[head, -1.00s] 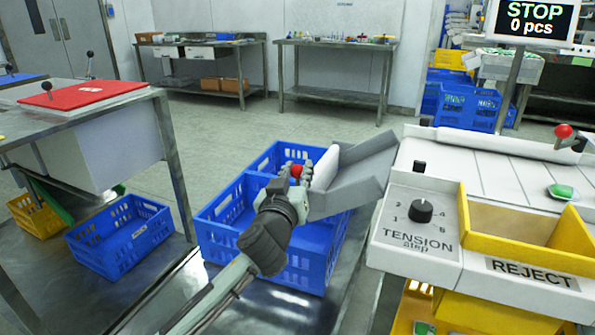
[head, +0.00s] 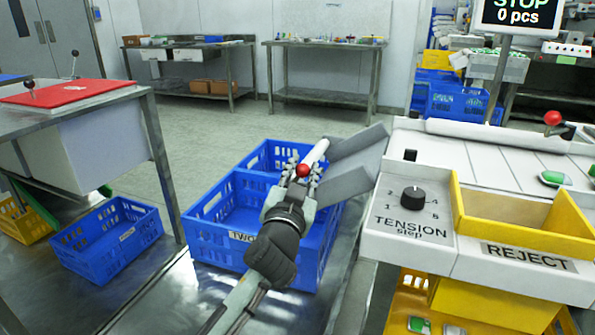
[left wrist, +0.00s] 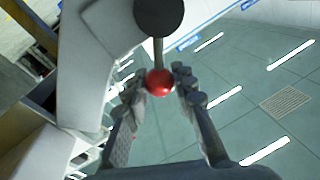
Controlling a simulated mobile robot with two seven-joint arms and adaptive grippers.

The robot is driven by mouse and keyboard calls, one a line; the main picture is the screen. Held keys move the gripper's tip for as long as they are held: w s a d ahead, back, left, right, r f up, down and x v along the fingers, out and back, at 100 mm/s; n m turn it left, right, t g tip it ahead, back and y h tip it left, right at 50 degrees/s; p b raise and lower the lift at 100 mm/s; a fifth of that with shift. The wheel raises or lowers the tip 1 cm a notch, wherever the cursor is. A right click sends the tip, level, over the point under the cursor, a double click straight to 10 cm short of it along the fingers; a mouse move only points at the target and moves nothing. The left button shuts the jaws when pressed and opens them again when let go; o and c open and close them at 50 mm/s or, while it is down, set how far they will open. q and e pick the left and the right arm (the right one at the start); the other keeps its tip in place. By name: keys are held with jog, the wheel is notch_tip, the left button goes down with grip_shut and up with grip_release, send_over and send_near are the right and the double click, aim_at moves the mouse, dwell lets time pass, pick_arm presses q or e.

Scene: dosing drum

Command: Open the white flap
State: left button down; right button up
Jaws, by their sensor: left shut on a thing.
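The white flap (head: 315,152) shows as a narrow slanted strip at the near end of the grey chute (head: 352,182), above the blue crates. A red ball knob (head: 303,170) sits just below it; in the left wrist view the red knob (left wrist: 159,82) is on a thin stem from a dark round part. My left gripper (head: 301,178) is shut on the red knob, with one finger on each side of it. The gripper hides part of the flap's lower end. My right gripper is not in view.
Blue crates (head: 222,237) stand below the chute. The machine with the tension dial (head: 413,197) and yellow reject bin (head: 512,240) is close on the right. A table with a red board (head: 68,92) stands on the left. Open floor lies behind.

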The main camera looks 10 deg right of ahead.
pick_arm(q)
jog(key=shift+s+d+f+m, duration=0.1)
jog(key=shift+d+f+m, duration=0.1)
jog(key=shift+m, duration=0.4)
jog(key=c, duration=1.2)
grip_release()
jog(key=v, duration=1.2)
jog(key=shift+a, duration=0.1)
